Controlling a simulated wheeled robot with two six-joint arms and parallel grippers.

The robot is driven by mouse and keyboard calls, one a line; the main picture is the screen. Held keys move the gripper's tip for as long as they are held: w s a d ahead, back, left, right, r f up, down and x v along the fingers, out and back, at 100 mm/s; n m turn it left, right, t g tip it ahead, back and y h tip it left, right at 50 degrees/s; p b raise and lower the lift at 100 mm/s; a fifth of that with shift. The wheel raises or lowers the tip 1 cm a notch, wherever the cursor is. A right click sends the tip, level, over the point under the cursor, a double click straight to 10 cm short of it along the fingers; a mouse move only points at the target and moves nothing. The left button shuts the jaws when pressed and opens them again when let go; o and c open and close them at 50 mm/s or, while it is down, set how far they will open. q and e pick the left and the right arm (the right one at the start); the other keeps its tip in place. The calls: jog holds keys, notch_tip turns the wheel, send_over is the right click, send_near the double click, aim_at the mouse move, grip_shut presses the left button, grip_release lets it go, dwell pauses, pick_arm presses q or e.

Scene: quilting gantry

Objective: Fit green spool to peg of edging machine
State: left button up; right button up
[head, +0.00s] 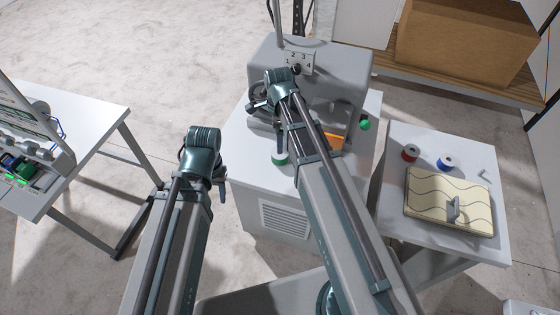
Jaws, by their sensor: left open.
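A green spool (280,159) stands upright at the front left of the grey machine (347,75), partly behind my right arm. My left gripper (222,194) hangs below its wrist, open and empty, left of the spool and apart from it. My right arm reaches across the front of the machine. Dark parts near its end (257,101) may be my right gripper, but its jaws cannot be made out. The machine carries a plate with numbers. My right arm covers part of the machine's front, and I cannot make out a peg.
A side table (392,212) at the right holds a red spool (410,153), a blue spool (447,162) and a cream quilted panel (427,207) with a grey handle. A white table (90,112) with equipment stands left. A cardboard box (460,40) sits behind. Floor between the left tables is clear.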

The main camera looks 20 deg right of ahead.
aim_at(280, 156)
pick_arm(q)
jog(key=shift+f+b, duration=1.15)
jog(key=shift+f, duration=0.6)
pick_arm(e)
jog(key=shift+f, duration=1.7)
pick_arm(q)
jog(key=shift+f, duration=0.1)
pick_arm(e)
jog(key=shift+f, duration=0.1)
notch_tip(280, 156, down, 5)
jog(key=b, duration=0.5)
jog(key=shift+s+f, duration=0.1)
jog(key=shift+s, duration=0.05)
pick_arm(q)
notch_tip(280, 156, down, 5)
pick_arm(e)
jog(key=c, duration=1.5)
jog(key=shift+o, duration=0.2)
jog(key=shift+r, duration=0.2)
